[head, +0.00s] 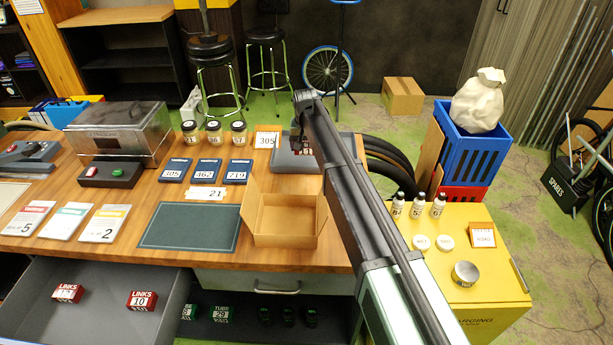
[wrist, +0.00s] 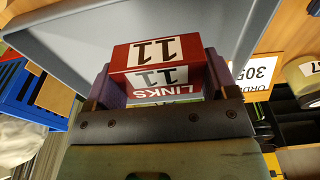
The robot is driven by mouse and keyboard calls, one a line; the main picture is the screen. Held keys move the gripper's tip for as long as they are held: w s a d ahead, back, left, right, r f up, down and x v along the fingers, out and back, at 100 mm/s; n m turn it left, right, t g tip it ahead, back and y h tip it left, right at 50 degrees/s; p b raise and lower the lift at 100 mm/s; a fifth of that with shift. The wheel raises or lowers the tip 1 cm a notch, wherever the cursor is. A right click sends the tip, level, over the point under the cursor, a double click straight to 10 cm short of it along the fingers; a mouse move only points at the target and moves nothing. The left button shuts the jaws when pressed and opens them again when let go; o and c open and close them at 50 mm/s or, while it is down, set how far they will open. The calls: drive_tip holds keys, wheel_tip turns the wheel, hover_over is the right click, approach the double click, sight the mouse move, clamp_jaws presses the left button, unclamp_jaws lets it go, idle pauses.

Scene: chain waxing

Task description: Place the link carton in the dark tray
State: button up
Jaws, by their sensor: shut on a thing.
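My gripper (wrist: 157,82) is shut on a red-and-white link carton (wrist: 155,52) marked LINKS 11, with a finger on each side of it. The wrist view shows the carton over the blue-grey floor of the dark tray (wrist: 85,35); I cannot tell whether it touches that floor. In the head view the dark tray (head: 287,158) lies at the back right of the bench, beside the order card marked 305 (head: 267,140). My arm hides its right part. A bit of the carton's red (head: 306,150) shows below my wrist.
An open cardboard box (head: 285,240) and a dark green mat (head: 190,226) lie in front of the tray. Three jars (head: 214,132) stand to its left. The open drawer (head: 100,300) holds more red link cartons (head: 142,300). A yellow cabinet (head: 470,300) stands at right.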

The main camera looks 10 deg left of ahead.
sight(306, 164)
wheel_tip(306, 164, down, 6)
drive_tip(key=b, duration=0.4)
drive_tip(key=shift+r, duration=0.3)
drive_tip(key=shift+f, duration=0.15)
drive_tip(key=o, duration=0.8)
drive_tip(key=r+p, duration=0.4)
drive_tip(key=s+r+p, duration=0.1)
drive_tip(key=r+p, duration=0.7)
drive_tip(key=shift+s+d+r, duration=0.1)
drive_tip(key=shift+s+r, duration=0.15)
drive_tip(key=shift+r, duration=0.05)
drive_tip(key=shift+s+f, duration=0.1)
drive_tip(key=shift+f, duration=0.05)
drive_tip(key=shift+m+g, duration=0.6)
drive_tip(key=shift+g, duration=0.1)
drive_tip(key=s+d, duration=0.9)
drive_tip(key=s, duration=0.3)
drive_tip(key=s+d, duration=0.9)
drive_tip(key=s, duration=0.3)
drive_tip(key=s+d, duration=1)
drive_tip(key=s, duration=0.3)
drive_tip(key=shift+f, duration=0.1)
